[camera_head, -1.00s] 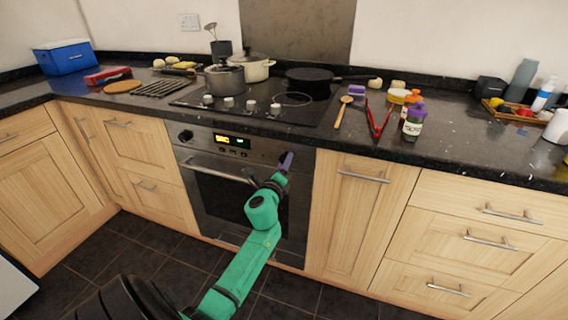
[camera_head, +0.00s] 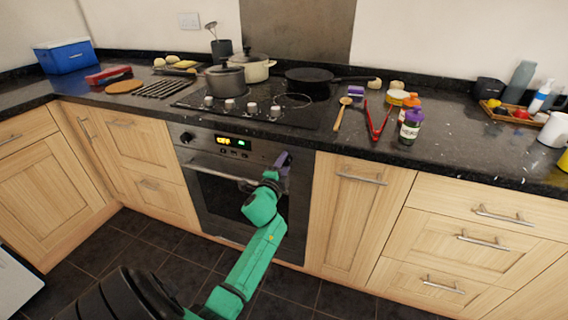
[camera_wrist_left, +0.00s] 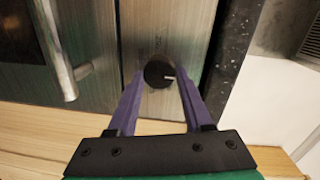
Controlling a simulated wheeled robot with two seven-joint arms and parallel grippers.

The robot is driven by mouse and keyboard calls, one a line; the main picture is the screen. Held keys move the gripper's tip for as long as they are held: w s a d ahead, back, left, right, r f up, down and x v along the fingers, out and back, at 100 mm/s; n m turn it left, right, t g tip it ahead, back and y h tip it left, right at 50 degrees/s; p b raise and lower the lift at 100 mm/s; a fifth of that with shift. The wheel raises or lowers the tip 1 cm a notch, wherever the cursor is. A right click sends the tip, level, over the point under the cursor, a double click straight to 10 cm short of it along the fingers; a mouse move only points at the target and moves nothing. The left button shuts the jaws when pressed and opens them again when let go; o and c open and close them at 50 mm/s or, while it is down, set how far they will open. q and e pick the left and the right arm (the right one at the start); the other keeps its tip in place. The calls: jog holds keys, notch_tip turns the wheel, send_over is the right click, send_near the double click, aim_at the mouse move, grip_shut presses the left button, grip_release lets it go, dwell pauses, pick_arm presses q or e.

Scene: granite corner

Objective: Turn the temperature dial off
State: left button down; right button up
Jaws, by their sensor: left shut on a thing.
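The temperature dial (camera_wrist_left: 157,72) is a round black knob on the oven's steel panel, with a white mark pointing right in the left wrist view. My left gripper (camera_wrist_left: 160,84) has its purple fingers on either side of the dial and is shut on it. In the head view my left gripper (camera_head: 284,160) is at the right end of the oven panel and hides the dial. The oven display (camera_head: 232,142) is lit orange and green; its small orange text looks like "OFF". My right gripper is not in view.
A second black knob (camera_head: 187,137) is at the panel's left end. The oven door handle (camera_head: 222,174) runs below the panel. The dark worktop (camera_head: 450,150) juts above, with a hob and pots (camera_head: 225,80). The floor before the oven is clear.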

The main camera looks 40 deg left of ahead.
pick_arm(q)
jog(key=shift+f+n, duration=0.15)
jog(key=shift+n, duration=0.15)
jog(key=shift+c, duration=1.6)
grip_release()
jog(key=v, duration=1.4)
jog(key=shift+s, duration=0.3)
